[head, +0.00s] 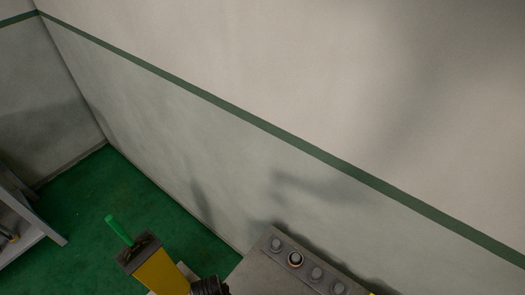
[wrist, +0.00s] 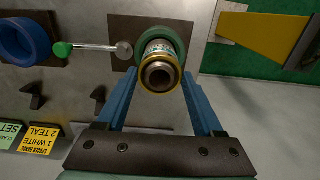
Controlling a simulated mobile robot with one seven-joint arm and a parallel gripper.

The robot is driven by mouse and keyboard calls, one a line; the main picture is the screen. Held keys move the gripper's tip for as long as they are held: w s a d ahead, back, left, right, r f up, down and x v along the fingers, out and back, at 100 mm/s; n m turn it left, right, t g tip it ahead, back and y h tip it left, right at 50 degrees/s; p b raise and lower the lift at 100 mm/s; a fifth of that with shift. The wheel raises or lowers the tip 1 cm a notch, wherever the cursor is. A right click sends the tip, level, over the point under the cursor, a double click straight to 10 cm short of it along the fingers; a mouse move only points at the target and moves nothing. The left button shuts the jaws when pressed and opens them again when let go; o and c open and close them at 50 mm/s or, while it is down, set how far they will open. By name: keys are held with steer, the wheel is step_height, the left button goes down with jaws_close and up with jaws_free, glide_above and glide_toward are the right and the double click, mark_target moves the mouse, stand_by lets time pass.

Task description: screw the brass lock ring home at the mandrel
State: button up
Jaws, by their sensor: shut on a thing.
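In the wrist view, the brass lock ring (wrist: 159,88) shows as a gold rim around the near end of a short cylinder. Behind the ring is a pale printed band, then a dark green collar (wrist: 176,37) against a dark plate. My gripper (wrist: 160,80) has its two blue fingers on either side of the ring, shut on it. The exact finger contact and the thread are hidden. The head view shows neither the ring nor my fingers clearly.
A rod with a green knob (wrist: 63,49) lies left of the mandrel, near a blue ring (wrist: 25,42). Dark hooks (wrist: 33,97) and a yellow sign (wrist: 40,138) are below. A yellow bracket (wrist: 262,38) is at right. A knobbed strip (head: 314,272) lies along the wall.

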steer(key=m, duration=0.8)
steer(key=shift+m, duration=0.4)
steer(key=m, duration=0.2)
steer(key=shift+m, duration=0.3)
steer(key=m, duration=1.1)
steer(key=shift+f+m, duration=0.1)
steer(key=shift+m, duration=0.2)
steer(key=o, duration=1.5)
steer(key=shift+c, duration=0.2)
